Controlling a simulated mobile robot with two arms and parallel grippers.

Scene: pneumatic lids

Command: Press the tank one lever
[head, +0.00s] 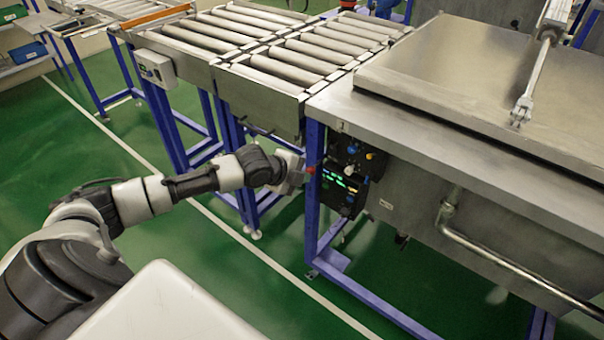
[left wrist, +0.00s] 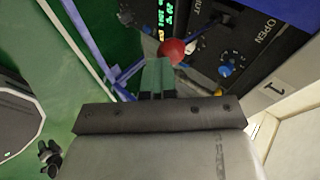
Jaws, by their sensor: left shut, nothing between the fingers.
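The tank one control panel (head: 349,172) is a dark box with green digits and several knobs, below the steel tank's (head: 440,120) left corner. A lever with a red ball knob (head: 311,170) sticks out at its left side; the red knob shows large in the left wrist view (left wrist: 172,50). A label with "1" (left wrist: 277,87) and the word OPEN are beside it. My left gripper (head: 303,176) is at the red knob; its shut, empty fingertips (left wrist: 157,68) appear right against or just short of the knob. I cannot tell if they touch. My right gripper is not in view.
Roller conveyors (head: 295,50) run behind and left of the tank. Blue frame legs (head: 312,205) stand close to my left gripper. A bent steel pipe (head: 500,260) runs along the tank front. The green floor (head: 215,270) in front is clear.

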